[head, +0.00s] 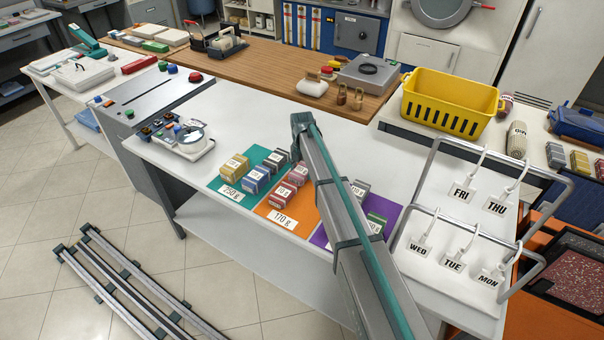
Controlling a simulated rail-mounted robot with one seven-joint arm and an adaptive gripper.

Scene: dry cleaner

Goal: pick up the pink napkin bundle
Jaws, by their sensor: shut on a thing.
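My arm rises from the lower right across the white counter (240,135), its upper end above the mats. My gripper is not visible in the head view, so what it holds cannot be seen. Several small banded bundles or blocks stand on the mats. Reddish-pink ones, including one at the front (279,198), are on the orange mat (301,214); I cannot tell which is the pink napkin bundle. Yellow (236,165) and blue (256,181) ones are on the teal mat (216,183). Grey and green ones are on the purple mat (319,238), partly hidden by my arm.
A yellow basket (450,103) stands at the back right. A wire rack with day tags (463,190) stands at the right front. A scale-like device (186,140) is left of the mats. A wooden counter (262,65) runs behind. Floor rails (120,285) lie lower left.

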